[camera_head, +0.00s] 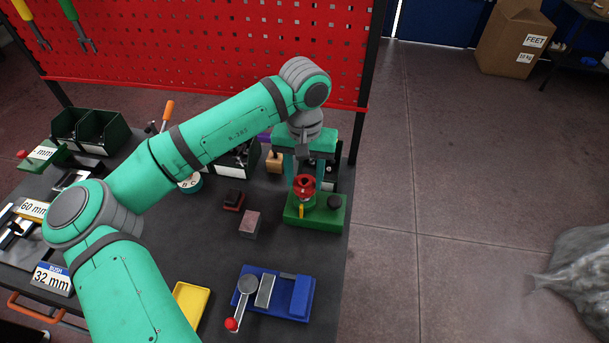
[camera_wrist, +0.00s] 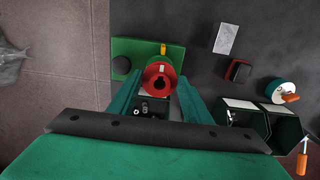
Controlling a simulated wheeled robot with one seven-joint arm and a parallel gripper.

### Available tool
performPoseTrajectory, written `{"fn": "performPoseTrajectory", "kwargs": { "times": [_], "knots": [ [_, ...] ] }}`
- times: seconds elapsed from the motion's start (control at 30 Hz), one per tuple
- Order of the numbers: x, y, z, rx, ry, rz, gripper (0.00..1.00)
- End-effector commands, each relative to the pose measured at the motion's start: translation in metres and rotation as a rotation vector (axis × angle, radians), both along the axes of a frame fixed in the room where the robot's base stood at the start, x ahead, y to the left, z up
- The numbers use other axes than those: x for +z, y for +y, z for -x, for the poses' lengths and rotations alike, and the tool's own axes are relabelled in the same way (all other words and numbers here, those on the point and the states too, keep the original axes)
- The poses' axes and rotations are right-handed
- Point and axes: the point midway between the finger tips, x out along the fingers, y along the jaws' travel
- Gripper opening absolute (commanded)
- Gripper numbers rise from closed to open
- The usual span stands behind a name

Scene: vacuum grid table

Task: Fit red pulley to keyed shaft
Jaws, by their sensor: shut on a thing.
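The red pulley (camera_head: 304,187) is between the fingers of my gripper (camera_head: 303,172), over the green base (camera_head: 327,223) at the table's right side. In the wrist view the pulley (camera_wrist: 152,70) shows a dark, notched bore, and the fingers of my gripper (camera_wrist: 158,84) close on it from both sides. The green base (camera_wrist: 145,45) lies below it, with a black knob (camera_wrist: 121,65) and a yellow piece (camera_wrist: 163,48). I cannot make out the keyed shaft. I cannot tell whether the pulley touches the base or is held just above it.
A blue fixture (camera_head: 292,308) with a red-tipped lever and a yellow tray (camera_head: 190,300) stand at the front. A small pinkish block (camera_head: 250,222) and a dark red block (camera_head: 233,200) lie left of the base. Bins and a red pegboard (camera_head: 215,40) are behind.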

Motion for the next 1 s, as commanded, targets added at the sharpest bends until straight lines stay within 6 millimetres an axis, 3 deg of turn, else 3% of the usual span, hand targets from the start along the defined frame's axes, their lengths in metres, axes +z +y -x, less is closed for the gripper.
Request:
{"fn": "performPoseTrajectory", "kwargs": {
  "times": [1.0],
  "knots": [
    [-0.013,0.0,0.0,0.0,0.0,0.0,0.19]
  ]
}}
